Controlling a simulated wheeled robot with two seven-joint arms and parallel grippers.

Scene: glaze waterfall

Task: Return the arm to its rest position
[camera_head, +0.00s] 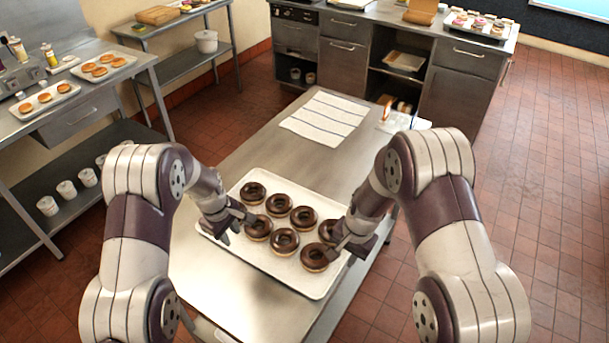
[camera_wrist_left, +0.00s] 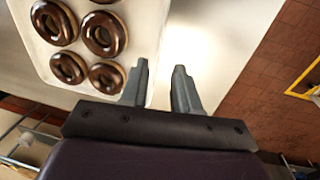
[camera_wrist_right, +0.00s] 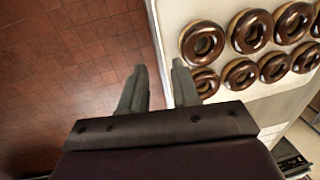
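My left gripper (camera_head: 232,222) is over the left edge of a white tray of chocolate-glazed donuts. In the left wrist view its two fingers (camera_wrist_left: 160,88) are apart with nothing between them. My right gripper (camera_head: 352,242) is over the right edge of the same tray. In the right wrist view its fingers (camera_wrist_right: 157,88) are also apart and empty. Both arms reach in from the near side, bent at the elbows. The arms hide part of the table and tray edges.
The white tray (camera_head: 256,262) lies on a steel table (camera_head: 215,290) and holds several glazed donuts (camera_head: 285,241). A striped cloth (camera_head: 325,118) lies farther back. A side counter (camera_head: 95,80) with trays stands at the left. Tiled floor (camera_head: 545,190) is clear at the right.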

